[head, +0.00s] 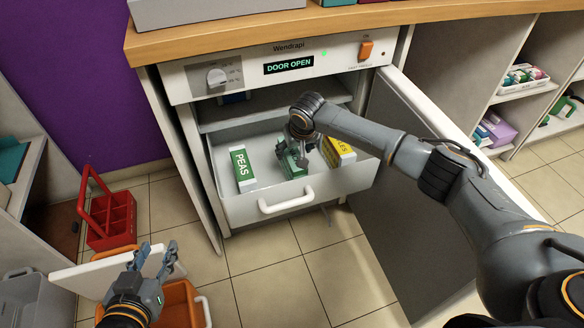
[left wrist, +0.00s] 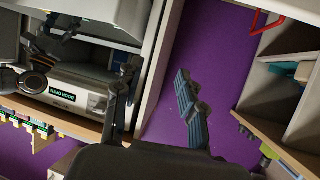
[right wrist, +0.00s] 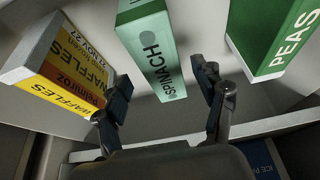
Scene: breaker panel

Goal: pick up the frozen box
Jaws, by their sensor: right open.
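Three frozen boxes stand in the pulled-out freezer drawer (head: 290,205). The green and white PEAS box (head: 242,170) is at the left and also shows in the right wrist view (right wrist: 275,38). The yellow WAFFLES box (head: 343,152) is at the right, and also in the right wrist view (right wrist: 62,68). The green SPINACH box (right wrist: 150,48) is between them, partly hidden by my right gripper in the head view (head: 289,165). My right gripper (right wrist: 162,82) is open above the drawer, its fingertips on either side of the spinach box's near end. My left gripper (head: 160,260) is open and empty, outside the drawer.
The freezer door (head: 400,150) stands open at the right, beside my right arm. The panel display (head: 289,65) reads DOOR OPEN. A red caddy (head: 112,217) stands on the floor at left, and an orange bin (head: 180,305) is near my left gripper. Floor before the drawer is clear.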

